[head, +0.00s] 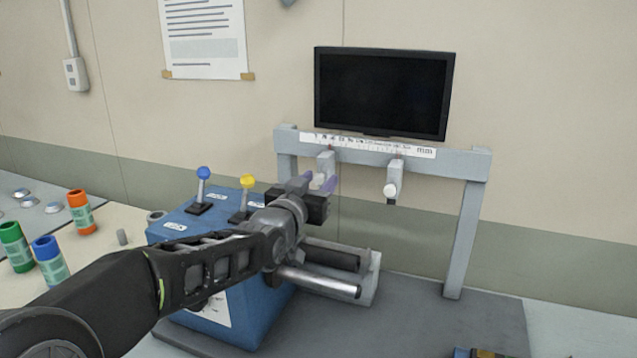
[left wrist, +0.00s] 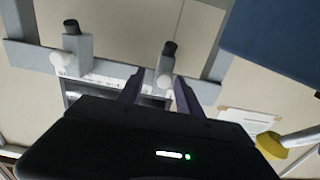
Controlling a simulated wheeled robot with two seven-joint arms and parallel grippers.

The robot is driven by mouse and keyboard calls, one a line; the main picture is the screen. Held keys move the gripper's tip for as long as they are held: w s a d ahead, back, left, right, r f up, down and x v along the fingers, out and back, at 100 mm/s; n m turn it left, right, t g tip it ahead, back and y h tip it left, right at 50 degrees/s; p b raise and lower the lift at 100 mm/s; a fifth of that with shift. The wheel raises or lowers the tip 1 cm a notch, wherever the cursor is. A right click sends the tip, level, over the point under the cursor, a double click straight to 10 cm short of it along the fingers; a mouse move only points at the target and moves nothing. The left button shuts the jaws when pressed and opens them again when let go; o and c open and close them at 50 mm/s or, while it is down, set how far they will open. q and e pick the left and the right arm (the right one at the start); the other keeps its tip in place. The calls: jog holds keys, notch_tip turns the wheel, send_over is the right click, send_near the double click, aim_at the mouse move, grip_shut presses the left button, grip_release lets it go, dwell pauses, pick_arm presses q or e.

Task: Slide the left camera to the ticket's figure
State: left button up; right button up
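The left camera (head: 326,163) is a grey block on the ruled rail, left of the right camera (head: 393,178). In the left wrist view the left camera (left wrist: 168,56) has a dark tip and a white knob (left wrist: 165,79). My left gripper (head: 321,184) is just in front of it. Its fingers (left wrist: 158,92) are apart, one to each side of the knob, with gaps visible. Whether a finger touches it I cannot tell. The scale (head: 368,145) ends in "mm"; its figures are too small to read. My right gripper is not identifiable in view.
A dark monitor (head: 380,92) stands above the rail. A blue console (head: 240,300) with blue and yellow levers is left of the gripper, and rollers (head: 315,282) lie below it. A printed sheet (head: 205,38) hangs on the wall.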

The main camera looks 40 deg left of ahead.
pick_arm(q)
jog(key=b, duration=0.2)
send_near(317, 178)
jog(key=shift+w+f, duration=0.15)
jog(key=shift+w, duration=0.45)
jog(key=shift+c, duration=0.2)
jog(key=p+x, duration=0.2)
jog(key=p, duration=0.1)
jog(key=p+x, duration=0.2)
jog(key=p, duration=0.2)
jog(key=shift+w+a+f+p, duration=0.25)
jog(key=shift+w+a+p, duration=0.05)
jog(key=shift+s+r, duration=0.1)
jog(key=shift+r, duration=0.3)
